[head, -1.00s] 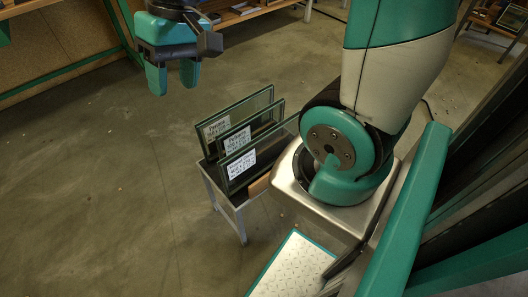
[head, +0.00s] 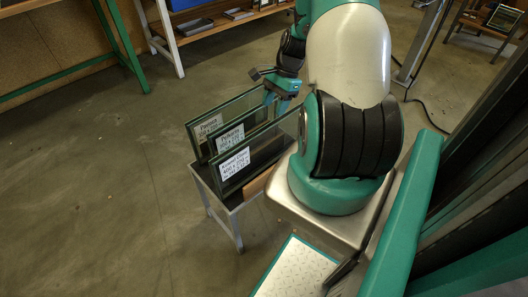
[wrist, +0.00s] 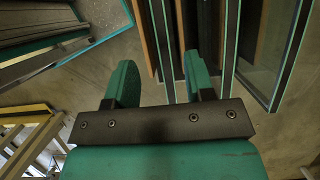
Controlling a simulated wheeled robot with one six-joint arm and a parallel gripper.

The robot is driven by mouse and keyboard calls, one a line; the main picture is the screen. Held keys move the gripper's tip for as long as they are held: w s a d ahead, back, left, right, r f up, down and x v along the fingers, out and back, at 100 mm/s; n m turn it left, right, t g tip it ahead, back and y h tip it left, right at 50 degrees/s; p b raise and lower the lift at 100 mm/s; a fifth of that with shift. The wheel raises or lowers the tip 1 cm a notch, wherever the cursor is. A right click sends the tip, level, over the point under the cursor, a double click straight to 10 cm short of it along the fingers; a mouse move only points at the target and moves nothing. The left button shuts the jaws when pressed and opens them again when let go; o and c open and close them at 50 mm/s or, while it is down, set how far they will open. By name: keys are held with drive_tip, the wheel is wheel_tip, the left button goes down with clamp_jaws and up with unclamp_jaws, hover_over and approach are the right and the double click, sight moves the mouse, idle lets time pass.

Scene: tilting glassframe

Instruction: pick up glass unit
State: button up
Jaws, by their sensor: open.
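Several framed glass units stand upright in a row. The front one (head: 255,160) carries a white label, with a labelled middle one (head: 258,124) and a back one (head: 205,127) behind it. They rest on a small grey stand (head: 238,199). My gripper (head: 277,98) is open at the upper right of the row, fingers pointing down. In the wrist view its two fingers (wrist: 160,82) are spread, with a pane edge (wrist: 164,45) running between them in the picture. Whether that edge is inside the jaws, or touching, I cannot tell. Another pane (wrist: 262,55) shows to the right.
A table with a green leg (head: 122,50) stands at the far left. A shelf table (head: 205,25) with flat items is behind. A tread plate (head: 294,268) lies in front of my arm's base. The floor (head: 90,190) left of the stand is clear.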

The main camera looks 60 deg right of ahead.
sight(265, 127)
drive_tip(key=x, duration=1)
drive_tip(key=shift+w+a, duration=0.1)
drive_tip(key=shift+a, duration=0.1)
clamp_jaws()
drive_tip(key=shift+r, duration=0.1)
idle(1.0)
